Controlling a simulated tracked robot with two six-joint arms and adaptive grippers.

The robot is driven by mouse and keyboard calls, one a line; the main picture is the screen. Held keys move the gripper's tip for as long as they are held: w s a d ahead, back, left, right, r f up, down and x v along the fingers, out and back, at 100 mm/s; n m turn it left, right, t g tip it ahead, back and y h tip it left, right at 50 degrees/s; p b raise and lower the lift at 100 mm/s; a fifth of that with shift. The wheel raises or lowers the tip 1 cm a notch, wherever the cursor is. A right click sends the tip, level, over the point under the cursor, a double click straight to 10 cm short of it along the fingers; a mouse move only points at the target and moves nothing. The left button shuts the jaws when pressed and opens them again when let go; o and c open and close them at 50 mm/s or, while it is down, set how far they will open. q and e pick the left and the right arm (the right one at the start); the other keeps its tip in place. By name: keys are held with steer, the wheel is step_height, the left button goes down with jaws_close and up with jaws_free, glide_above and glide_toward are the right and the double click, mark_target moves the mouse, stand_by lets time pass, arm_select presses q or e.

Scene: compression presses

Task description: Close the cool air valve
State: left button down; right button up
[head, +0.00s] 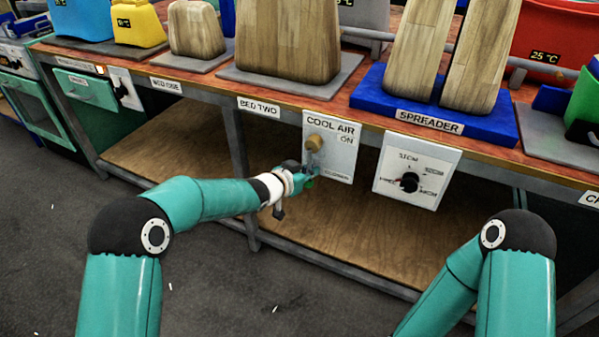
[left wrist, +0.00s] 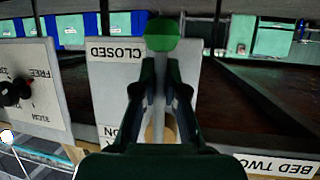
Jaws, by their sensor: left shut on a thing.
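The cool air valve sits on a pale panel (head: 343,150) marked COOL AIR, with ON near the top and CLOSED near the bottom. Its brass hub (head: 315,142) shows above my left gripper (head: 304,180). The lever hangs down from the hub, and its round green knob (left wrist: 161,35) is level with the CLOSED label (left wrist: 115,52) in the upside-down left wrist view.
A dial panel (head: 416,170) with a black knob is right of the valve. Above, the bench top carries wooden blocks on a grey plate (head: 290,81) and a blue SPREADER base (head: 435,113). A table leg (head: 239,165) stands left of the valve. A wooden shelf (head: 350,230) lies below.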

arm_select(q)
steer(key=shift+a+f, duration=0.15)
steer(key=shift+f, duration=0.15)
steer(key=c, duration=1.2)
jaws_free()
steer(key=shift+r, duration=0.15)
steer(key=shift+s+a+r, duration=0.3)
steer(key=shift+s, duration=0.15)
steer(key=v, duration=1)
steer(key=shift+s+a, duration=0.2)
steer(key=shift+s, duration=0.1)
steer(key=shift+a, duration=0.1)
